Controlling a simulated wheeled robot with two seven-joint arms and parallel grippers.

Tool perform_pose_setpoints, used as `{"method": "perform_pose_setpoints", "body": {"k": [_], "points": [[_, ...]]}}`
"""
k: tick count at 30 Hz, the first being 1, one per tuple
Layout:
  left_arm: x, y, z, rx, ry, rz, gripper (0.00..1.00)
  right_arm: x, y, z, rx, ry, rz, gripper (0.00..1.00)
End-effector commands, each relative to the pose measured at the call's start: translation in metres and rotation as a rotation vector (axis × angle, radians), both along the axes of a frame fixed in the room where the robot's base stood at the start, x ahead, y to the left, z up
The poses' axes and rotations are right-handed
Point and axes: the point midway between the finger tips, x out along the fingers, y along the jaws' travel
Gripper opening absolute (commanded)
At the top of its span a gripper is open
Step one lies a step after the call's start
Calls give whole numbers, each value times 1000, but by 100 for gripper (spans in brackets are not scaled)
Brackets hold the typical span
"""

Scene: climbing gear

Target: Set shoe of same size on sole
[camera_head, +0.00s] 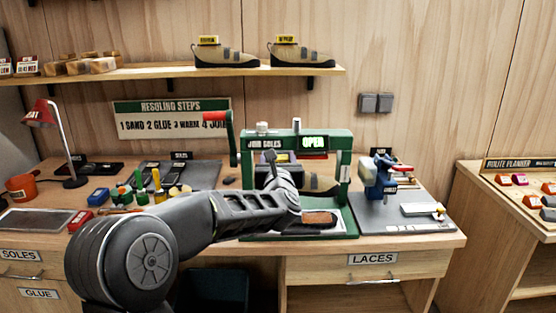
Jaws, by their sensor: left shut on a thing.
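My left arm reaches across the bench to the green press. My left gripper (273,163) is at the press opening, its fingers largely hidden by my own wrist. It is shut on a beige shoe with a dark lower edge (320,183), which shows partly behind my wrist inside the press frame, toe to the right. Two similar tagged shoes (224,57) (301,55) stand on the shelf. My right gripper is not in view.
A red lamp (40,114) stands far left.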

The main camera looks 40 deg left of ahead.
Motion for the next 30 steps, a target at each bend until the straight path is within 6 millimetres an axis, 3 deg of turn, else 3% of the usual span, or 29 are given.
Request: {"method": "perform_pose_setpoints", "body": {"k": [8,23,30], "points": [[0,0,-10,3,-2,0,0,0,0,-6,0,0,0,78],[0,0,-60,1,-2,1,0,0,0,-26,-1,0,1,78],[0,0,-79,2,-4,0,0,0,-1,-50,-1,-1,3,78]]}}
